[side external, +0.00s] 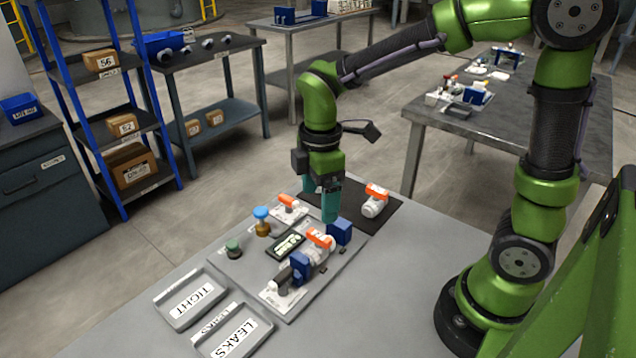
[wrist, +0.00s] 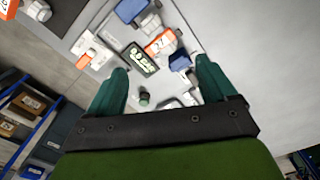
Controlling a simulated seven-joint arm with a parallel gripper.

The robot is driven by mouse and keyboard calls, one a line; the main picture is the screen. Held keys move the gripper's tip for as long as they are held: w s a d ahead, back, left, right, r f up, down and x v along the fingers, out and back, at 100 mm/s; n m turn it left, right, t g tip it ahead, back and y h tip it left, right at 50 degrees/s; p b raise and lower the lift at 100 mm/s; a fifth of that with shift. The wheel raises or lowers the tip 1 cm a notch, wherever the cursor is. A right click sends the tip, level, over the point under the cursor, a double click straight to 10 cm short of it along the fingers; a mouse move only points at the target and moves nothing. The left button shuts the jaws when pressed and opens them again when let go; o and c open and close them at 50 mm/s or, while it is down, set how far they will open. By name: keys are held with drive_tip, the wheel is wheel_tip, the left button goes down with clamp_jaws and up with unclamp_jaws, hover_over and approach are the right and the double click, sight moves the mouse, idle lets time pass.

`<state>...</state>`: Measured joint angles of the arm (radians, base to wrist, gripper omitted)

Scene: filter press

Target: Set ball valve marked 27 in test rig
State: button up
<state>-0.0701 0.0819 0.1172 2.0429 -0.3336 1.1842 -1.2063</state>
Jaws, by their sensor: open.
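A ball valve with an orange handle (side external: 318,238) sits in the test rig (side external: 228,270), between two blue clamp blocks (side external: 340,232) (side external: 300,268). Its handle also shows in the wrist view (wrist: 160,42), with a number I cannot read surely. A second white valve with an orange handle (side external: 374,203) lies on the dark mat (side external: 402,212) behind; it shows at the wrist view's top left (wrist: 38,9). My gripper (side external: 328,216) is open and empty, pointing down above the rig's back part. In the wrist view its teal fingers (wrist: 162,68) are spread wide apart.
Trays marked TIGHT (side external: 168,309) and LEAKS (side external: 212,349) lie in front. The tabletop right of the rig is clear.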

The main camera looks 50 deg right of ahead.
drive_tip(key=s+d+r+m+t+y, duration=0.2)
drive_tip(key=s+r+m+t, duration=0.5)
drive_tip(key=m, duration=0.9)
drive_tip(key=v, duration=0.3)
drive_tip(key=shift+s+d, duration=0.15)
drive_tip(key=shift+s, duration=0.05)
drive_tip(key=shift+f, duration=0.1)
